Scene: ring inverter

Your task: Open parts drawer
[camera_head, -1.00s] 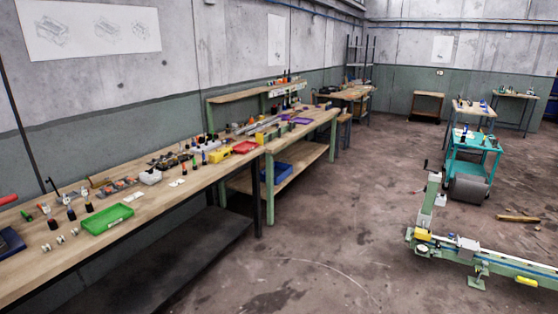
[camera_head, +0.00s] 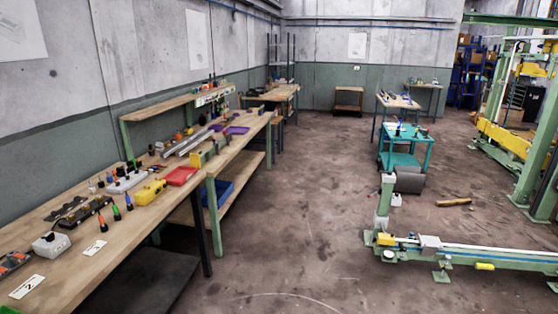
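I cannot make out a parts drawer in the head view. The long wooden workbench (camera_head: 112,236) runs along the left wall, with tools and small parts on it. A second bench (camera_head: 238,140) with green legs stands behind it, with a raised shelf at its back. Neither of my grippers shows in the head view, so their state is hidden.
A blue bin (camera_head: 217,191) sits on the second bench's lower shelf. A teal cart (camera_head: 403,146) stands farther back. A green rail machine (camera_head: 460,255) lies across the floor at right, and green frames (camera_head: 515,125) stand behind it.

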